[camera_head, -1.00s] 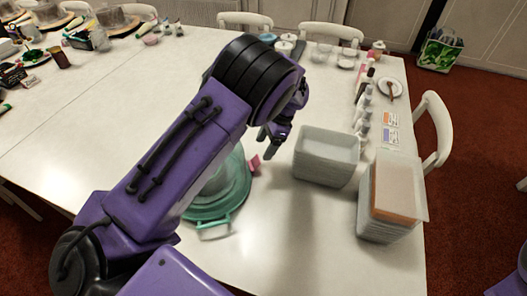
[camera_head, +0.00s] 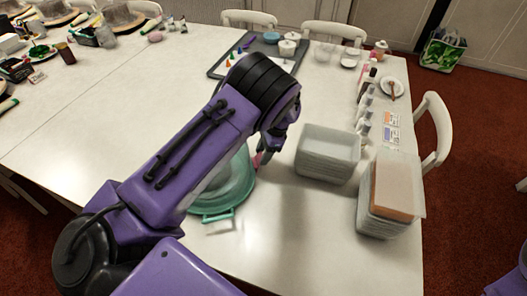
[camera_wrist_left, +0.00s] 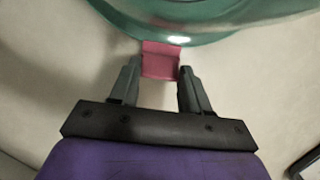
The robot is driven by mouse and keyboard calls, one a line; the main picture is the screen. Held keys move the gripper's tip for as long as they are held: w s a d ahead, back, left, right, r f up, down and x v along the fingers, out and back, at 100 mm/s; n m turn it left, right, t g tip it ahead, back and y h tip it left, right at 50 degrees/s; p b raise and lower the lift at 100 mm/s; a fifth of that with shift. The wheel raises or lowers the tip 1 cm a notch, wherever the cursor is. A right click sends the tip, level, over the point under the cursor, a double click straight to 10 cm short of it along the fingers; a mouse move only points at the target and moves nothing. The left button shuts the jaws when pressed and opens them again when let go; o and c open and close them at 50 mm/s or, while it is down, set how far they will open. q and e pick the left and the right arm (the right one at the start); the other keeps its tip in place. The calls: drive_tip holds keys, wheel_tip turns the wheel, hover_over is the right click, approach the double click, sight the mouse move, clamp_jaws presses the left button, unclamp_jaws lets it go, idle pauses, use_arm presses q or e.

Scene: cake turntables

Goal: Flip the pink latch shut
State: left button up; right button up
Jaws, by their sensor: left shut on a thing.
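The pink latch (camera_head: 257,160) sticks out from the right side of a round teal-rimmed cake carrier (camera_head: 240,198), mostly hidden behind my arm in the head view. In the left wrist view the pink latch (camera_wrist_left: 160,58) lies between the fingertips of my left gripper (camera_wrist_left: 160,72), against the teal rim (camera_wrist_left: 225,22). My left gripper (camera_head: 264,153) is shut on the latch, its fingers largely hidden by my wrist in the head view. My right gripper is out of view.
A stack of clear containers (camera_head: 328,155) stands close to the right of my gripper, with a second stack (camera_head: 380,222) beyond it. A grey tray (camera_head: 222,68) with small coloured items lies behind my arm. The table's front middle is clear.

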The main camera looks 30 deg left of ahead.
use_arm(q)
drive_tip(key=shift+s+a+r+t+h+p, duration=0.2)
drive_tip(key=shift+r+t+h+p, duration=0.1)
drive_tip(key=shift+r+p, duration=0.25)
drive_tip(key=shift+s+a+f+t+p, duration=0.1)
drive_tip(key=shift+s+a+t+p, duration=0.1)
drive_tip(key=shift+t+p, duration=0.15)
drive_tip(key=shift+s+a+f+t+h+p, duration=0.25)
drive_tip(key=shift+t+h+p, duration=0.2)
drive_tip(key=shift+h, duration=0.25)
drive_tip(key=o, duration=1.1)
drive_tip(key=shift+c, duration=0.2)
drive_tip(key=shift+r, duration=0.15)
